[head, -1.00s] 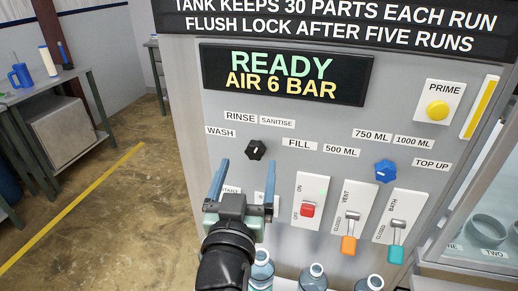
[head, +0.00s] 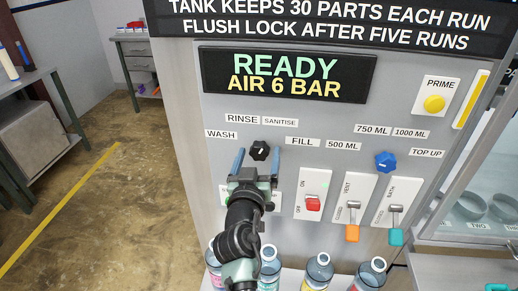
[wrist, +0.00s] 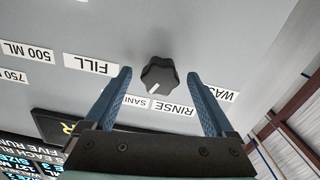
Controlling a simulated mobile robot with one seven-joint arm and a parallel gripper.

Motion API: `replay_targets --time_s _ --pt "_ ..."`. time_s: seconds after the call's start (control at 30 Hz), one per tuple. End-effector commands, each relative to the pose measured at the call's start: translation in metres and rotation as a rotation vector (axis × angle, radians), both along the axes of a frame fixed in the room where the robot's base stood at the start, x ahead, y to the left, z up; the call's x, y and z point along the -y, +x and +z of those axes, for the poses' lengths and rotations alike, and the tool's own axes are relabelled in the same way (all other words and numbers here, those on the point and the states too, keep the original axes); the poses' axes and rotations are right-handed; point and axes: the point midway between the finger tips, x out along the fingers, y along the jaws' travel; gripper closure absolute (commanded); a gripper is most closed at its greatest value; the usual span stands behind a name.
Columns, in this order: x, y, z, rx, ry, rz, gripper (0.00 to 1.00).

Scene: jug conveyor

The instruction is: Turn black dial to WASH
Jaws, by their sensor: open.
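The black dial (head: 259,150) is a small lobed knob on the grey panel, below the RINSE (head: 242,118) and SANITISE (head: 280,122) labels. The WASH label (head: 221,134) is to its upper left. In the wrist view, which is upside down, the dial (wrist: 159,72) shows a white mark pointing toward the gap between SANITISE and RINSE. My gripper (head: 257,161) is open and empty, with one blue finger on each side of the dial. The wrist view shows gaps between the dial and both fingers. I cannot tell how far the tips are from the panel.
A blue dial (head: 385,161), a red switch (head: 313,204), an orange lever (head: 352,232) and a teal lever (head: 396,236) are to the right. Several bottles (head: 318,270) stand below. The display (head: 285,75) reads READY, AIR 6 BAR. Open floor is at left.

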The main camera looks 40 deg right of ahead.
Motion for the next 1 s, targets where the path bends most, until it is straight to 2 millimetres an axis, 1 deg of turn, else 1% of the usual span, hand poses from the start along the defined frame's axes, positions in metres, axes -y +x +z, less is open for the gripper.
replay_targets --time_s 0.03,0.17,0.5,0.67,0.7,0.87,0.9,0.97,1.0 --pt "0.0039 0.0030 0.0012 0.002 0.001 -0.001 0.11" --pt "0.0093 0.0073 0.0005 0.002 0.001 0.000 0.11" --pt "0.0106 0.0088 0.0002 0.001 0.000 0.000 0.11" --pt "0.0104 0.0088 0.0002 0.001 0.000 0.001 0.40" --pt "0.0104 0.0088 0.0002 0.001 0.000 0.001 0.47" --pt "0.0103 0.0088 0.0001 0.001 0.001 0.001 0.76" --pt "0.0103 0.0088 0.0001 0.001 0.001 0.001 0.83" --pt "0.0103 0.0088 0.0001 0.001 0.001 0.001 0.94" --pt "0.0103 0.0088 0.0001 0.001 0.001 0.001 0.97"
